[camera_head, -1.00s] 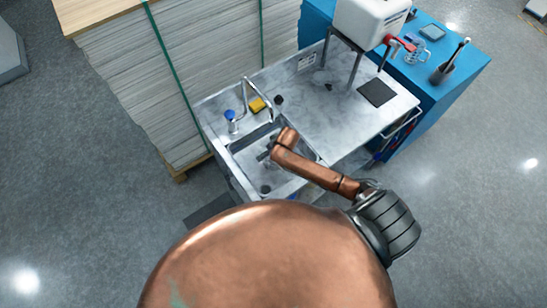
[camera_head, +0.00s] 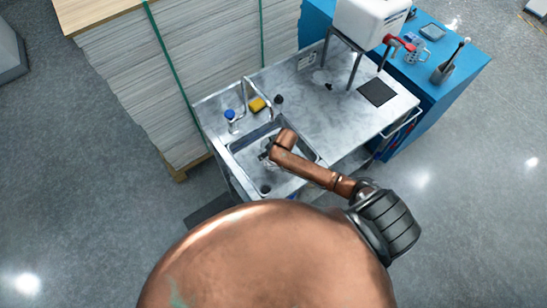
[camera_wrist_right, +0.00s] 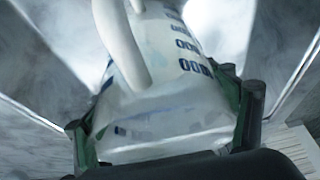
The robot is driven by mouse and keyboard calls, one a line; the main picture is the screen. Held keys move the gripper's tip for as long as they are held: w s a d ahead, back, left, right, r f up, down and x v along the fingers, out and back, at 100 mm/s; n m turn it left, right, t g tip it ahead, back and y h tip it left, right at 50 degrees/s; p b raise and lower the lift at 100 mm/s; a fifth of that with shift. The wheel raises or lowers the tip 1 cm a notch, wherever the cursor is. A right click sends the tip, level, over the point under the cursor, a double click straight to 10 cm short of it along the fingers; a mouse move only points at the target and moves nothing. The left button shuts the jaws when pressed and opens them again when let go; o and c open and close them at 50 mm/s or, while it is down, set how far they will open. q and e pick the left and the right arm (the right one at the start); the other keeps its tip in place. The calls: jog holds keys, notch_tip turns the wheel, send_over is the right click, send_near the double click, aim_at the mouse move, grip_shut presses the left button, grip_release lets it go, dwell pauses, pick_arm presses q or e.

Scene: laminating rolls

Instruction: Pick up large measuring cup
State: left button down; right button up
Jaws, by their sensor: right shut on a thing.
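The large measuring cup (camera_wrist_right: 165,95) is translucent white with dark blue volume marks and a curved handle. In the right wrist view it fills the space between the two fingers of my right gripper (camera_wrist_right: 165,135), which is shut on it. In the head view my right gripper (camera_head: 267,151) reaches down into the sink basin (camera_head: 246,177). My own arm hides most of the gripper and cup there. My left gripper is not in view.
A white canister (camera_head: 366,22) stands on a rack at the right. A blue cabinet (camera_head: 462,75) holds a clear cup (camera_head: 418,53). Stacked sheets (camera_head: 190,65) rise behind.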

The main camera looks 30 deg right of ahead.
jog(key=c, duration=0.8)
